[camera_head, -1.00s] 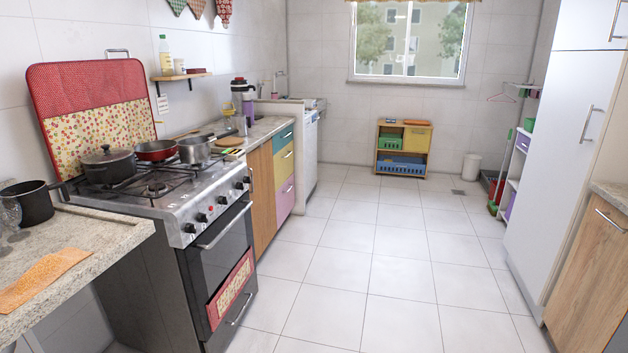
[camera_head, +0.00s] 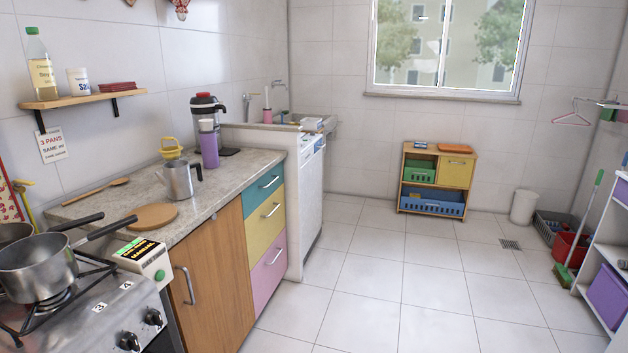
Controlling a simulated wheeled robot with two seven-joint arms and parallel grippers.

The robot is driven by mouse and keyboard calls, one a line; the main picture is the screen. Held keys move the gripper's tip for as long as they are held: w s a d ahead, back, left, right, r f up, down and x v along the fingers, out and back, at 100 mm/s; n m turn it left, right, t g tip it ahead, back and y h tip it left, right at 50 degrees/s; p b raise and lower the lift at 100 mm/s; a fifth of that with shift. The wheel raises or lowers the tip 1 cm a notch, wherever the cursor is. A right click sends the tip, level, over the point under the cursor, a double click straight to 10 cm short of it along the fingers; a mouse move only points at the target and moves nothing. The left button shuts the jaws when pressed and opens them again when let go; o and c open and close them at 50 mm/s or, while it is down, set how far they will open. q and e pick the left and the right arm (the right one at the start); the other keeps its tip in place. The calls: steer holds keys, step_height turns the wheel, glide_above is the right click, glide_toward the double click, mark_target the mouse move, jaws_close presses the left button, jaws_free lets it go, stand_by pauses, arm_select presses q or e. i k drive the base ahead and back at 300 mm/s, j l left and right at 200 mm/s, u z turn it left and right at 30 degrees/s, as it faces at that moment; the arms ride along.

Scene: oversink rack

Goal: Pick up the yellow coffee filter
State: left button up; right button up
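A small yellow thing, likely the coffee filter (camera_head: 172,152), stands at the back of the granite counter (camera_head: 225,170), close to the tiled wall. It is just behind a metal jug (camera_head: 178,182), which hides its lower part. A purple tumbler (camera_head: 208,146) and a black and steel coffee maker with a red top (camera_head: 207,110) stand to its right. Neither of my grippers shows in the head view.
A steel pan (camera_head: 38,268) sits on the stove (camera_head: 95,315) at lower left, handles reaching toward the counter. A round wooden board (camera_head: 152,217) and wooden spoon (camera_head: 95,192) lie on the counter. A shelf (camera_head: 85,97) hangs above. The floor (camera_head: 390,285) ahead is clear.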

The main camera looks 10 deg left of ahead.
mark_target(170, 152)
steer(key=i+u, duration=0.15)
steer(key=i, duration=0.55)
steer(key=i+l+u, duration=0.1)
steer(key=i, duration=0.55)
